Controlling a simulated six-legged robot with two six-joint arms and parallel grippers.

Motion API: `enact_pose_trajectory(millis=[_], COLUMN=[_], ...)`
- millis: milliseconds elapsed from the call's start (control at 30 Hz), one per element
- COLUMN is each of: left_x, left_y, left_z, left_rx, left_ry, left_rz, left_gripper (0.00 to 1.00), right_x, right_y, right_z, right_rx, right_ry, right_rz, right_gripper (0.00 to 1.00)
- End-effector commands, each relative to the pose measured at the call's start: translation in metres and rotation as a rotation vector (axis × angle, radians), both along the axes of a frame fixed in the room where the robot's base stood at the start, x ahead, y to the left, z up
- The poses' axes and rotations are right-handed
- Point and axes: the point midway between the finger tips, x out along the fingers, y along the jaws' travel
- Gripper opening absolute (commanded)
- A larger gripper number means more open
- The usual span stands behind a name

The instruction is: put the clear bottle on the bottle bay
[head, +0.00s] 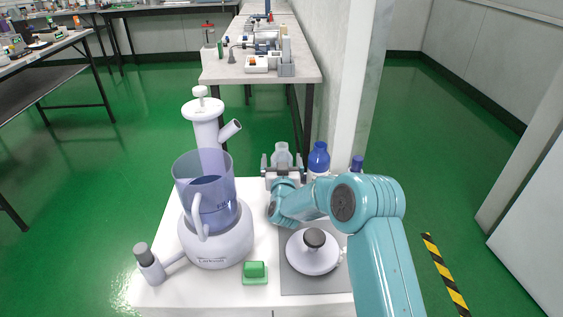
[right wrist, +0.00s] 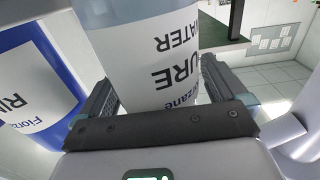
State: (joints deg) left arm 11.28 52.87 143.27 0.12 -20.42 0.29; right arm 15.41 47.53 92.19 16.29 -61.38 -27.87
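The clear bottle (head: 282,153) stands upright at the back of the white table, its top showing beyond my gripper. It also shows in the right wrist view (right wrist: 145,45), with a white label reading upside down. My right gripper (head: 282,165) is open around it, one finger on each side; in the right wrist view the fingers (right wrist: 160,88) are close to its sides. Its lower part is hidden by the gripper. I cannot identify the bottle bay for certain. My left gripper is not in view.
A blue bottle (head: 318,158) stands just right, also in the right wrist view (right wrist: 40,85). A large jug appliance (head: 215,240) fills the table's left. A green block (head: 255,272) and a white knobbed disc (head: 312,260) on a grey mat (head: 300,286) are in front. A cluttered table (head: 300,72) stands behind.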

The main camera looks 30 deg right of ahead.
Motion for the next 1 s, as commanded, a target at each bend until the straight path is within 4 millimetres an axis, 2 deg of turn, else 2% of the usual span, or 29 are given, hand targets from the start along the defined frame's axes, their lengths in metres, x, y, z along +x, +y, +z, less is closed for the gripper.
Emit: enact_pose_trajectory(millis=[167, 267, 600, 700, 833, 1000], left_x=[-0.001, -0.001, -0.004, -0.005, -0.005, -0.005], left_y=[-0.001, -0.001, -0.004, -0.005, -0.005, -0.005], left_z=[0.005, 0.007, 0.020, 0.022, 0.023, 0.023], left_rx=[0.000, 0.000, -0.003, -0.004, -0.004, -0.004], left_ry=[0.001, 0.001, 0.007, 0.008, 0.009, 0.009], left_rz=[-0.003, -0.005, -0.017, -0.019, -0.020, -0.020], left_gripper=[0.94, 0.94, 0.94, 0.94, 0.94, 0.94], right_x=[-0.001, -0.012, -0.076, -0.089, -0.100, -0.103], right_y=[0.001, 0.008, 0.047, 0.055, 0.061, 0.063], right_z=[0.005, 0.003, 0.004, 0.003, 0.003, 0.003], right_rx=[0.000, 0.001, 0.000, 0.002, 0.000, 0.000], right_ry=[0.000, 0.004, 0.004, 0.003, 0.000, 0.000], right_rz=[0.000, 0.002, 0.002, 0.001, 0.001, 0.000], right_gripper=[0.98, 0.98, 0.98, 0.98, 0.98, 0.98])
